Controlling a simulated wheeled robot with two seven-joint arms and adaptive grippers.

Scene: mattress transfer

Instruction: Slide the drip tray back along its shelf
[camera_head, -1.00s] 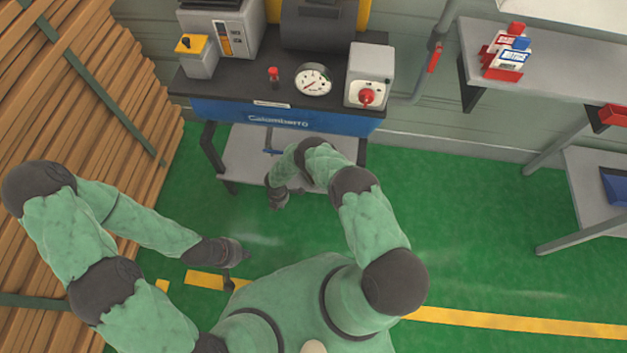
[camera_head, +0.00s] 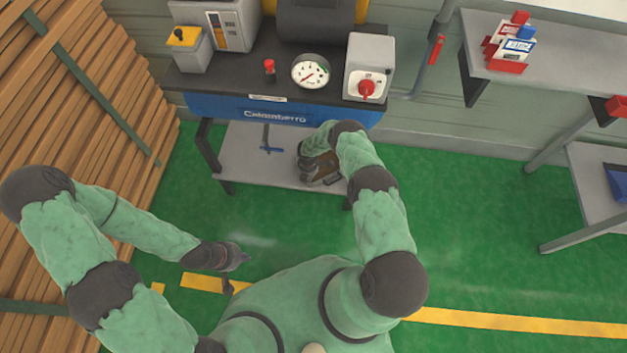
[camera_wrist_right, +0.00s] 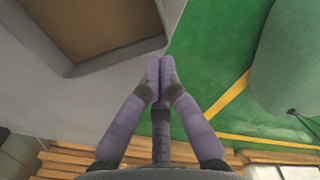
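The drip tray, a shallow brown tray with a grey rim, lies on the grey lower shelf (camera_head: 240,165) under the blue machine bench. In the head view a small part of the tray (camera_head: 325,168) shows, the rest covered by my right arm. In the right wrist view the tray (camera_wrist_right: 95,25) fills the top left, with a corner near the fingertips. My right gripper (camera_wrist_right: 160,65) has its fingers pressed together with nothing seen between them, just beside that corner; whether it touches the rim I cannot tell. My left gripper (camera_head: 233,270) hangs over the floor, away from the shelf, its fingers unclear.
The bench (camera_head: 290,110) with a gauge (camera_head: 310,71) and red knob overhangs the shelf. Stacked planks (camera_head: 60,110) stand left, grey tables right (camera_head: 545,60). Green floor (camera_head: 480,240) is clear between.

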